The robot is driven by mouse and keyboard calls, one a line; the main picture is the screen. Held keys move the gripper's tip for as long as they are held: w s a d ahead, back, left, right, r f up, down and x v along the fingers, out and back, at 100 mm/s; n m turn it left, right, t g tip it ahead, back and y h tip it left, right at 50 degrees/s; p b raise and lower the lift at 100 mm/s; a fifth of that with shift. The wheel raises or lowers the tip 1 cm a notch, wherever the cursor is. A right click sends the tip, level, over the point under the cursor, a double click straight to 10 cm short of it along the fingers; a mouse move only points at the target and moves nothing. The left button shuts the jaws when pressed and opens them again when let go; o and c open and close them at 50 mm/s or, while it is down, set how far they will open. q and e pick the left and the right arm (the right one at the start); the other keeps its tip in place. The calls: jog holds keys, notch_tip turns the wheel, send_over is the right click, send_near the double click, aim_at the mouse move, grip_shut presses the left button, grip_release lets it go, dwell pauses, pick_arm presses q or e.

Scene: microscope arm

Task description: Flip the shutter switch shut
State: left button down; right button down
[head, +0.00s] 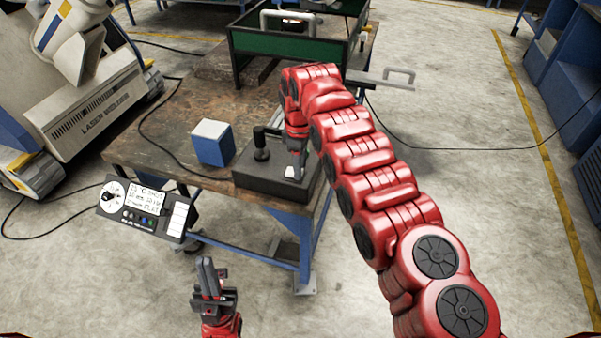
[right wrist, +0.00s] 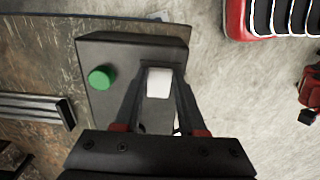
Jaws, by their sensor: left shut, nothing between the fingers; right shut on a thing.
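A dark control box (head: 262,178) sits at the near right corner of the workbench. Its white switch (head: 293,173) is near the box's right end. My right gripper (head: 297,165) reaches down onto the switch. In the right wrist view its two fingers stand on either side of the white switch (right wrist: 158,83), shut on it. A round green knob (right wrist: 102,77) is on the same box, left of the fingers. My left gripper (head: 207,275) is shut and empty, low in front of the bench, away from the box.
A blue and white block (head: 212,142) stands left of the control box. A panel with a dial and display (head: 145,209) is at the bench's front left. A green-sided tray (head: 290,45) is at the back.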

jog(key=shift+c, duration=2.4)
grip_release()
jog(key=shift+r, duration=0.6)
notch_tip(320, 180, up, 5)
jog(key=shift+a+r+p, duration=0.1)
jog(key=shift+a+p, duration=0.05)
jog(key=shift+p, duration=0.25)
notch_tip(320, 180, up, 11)
jog(key=p, duration=1.1)
jog(key=shift+p, duration=0.35)
